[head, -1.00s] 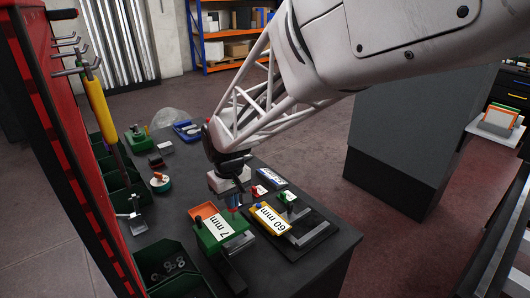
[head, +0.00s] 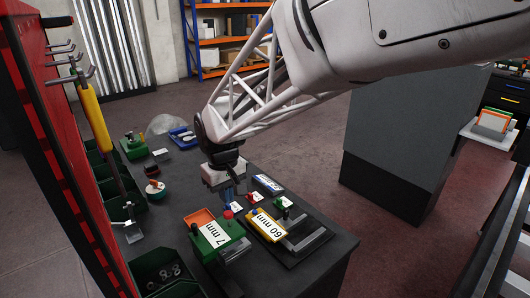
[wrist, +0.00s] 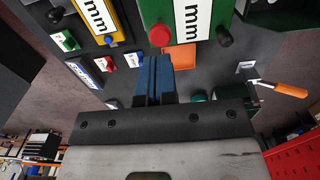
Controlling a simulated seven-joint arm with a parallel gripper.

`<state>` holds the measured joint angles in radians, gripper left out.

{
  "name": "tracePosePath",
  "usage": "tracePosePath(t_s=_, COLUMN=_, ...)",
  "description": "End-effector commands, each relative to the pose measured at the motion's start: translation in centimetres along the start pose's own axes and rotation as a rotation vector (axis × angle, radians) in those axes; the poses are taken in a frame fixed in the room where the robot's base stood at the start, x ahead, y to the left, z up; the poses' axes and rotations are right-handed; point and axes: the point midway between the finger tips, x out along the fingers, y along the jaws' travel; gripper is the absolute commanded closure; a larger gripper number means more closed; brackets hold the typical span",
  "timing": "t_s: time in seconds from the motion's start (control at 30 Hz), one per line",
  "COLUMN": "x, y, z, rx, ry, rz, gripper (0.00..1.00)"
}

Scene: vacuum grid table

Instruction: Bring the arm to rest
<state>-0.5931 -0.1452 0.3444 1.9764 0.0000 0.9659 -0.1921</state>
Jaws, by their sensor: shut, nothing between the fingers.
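My gripper (head: 229,198) hangs from the arm over the dark table (head: 318,262), fingers pointing down. Its blue fingers are together and hold nothing; they also show in the wrist view (wrist: 154,76). Just in front of it stands the green block marked 7 mm (head: 217,238), with a red knob and a black knob on top. The fingers look apart from it and above the table. To the right lies the yellow block marked 60 mm (head: 267,225). How high the fingertips are is hard to tell.
Small red and green labelled pieces and a blue-edged label plate (head: 268,185) lie right of the gripper. An orange tray (head: 199,217) sits behind the green block. Green bins (head: 165,270) line the left edge, beside a red tool panel (head: 60,150). Air above the table is clear.

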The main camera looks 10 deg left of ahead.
Motion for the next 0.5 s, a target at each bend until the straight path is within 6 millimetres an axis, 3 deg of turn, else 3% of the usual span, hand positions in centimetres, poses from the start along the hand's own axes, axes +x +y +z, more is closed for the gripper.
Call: tracePosePath(t_s=0.5, x=-0.68, y=0.00, z=0.01, rx=0.000, ry=0.000, rz=0.000, gripper=1.00)
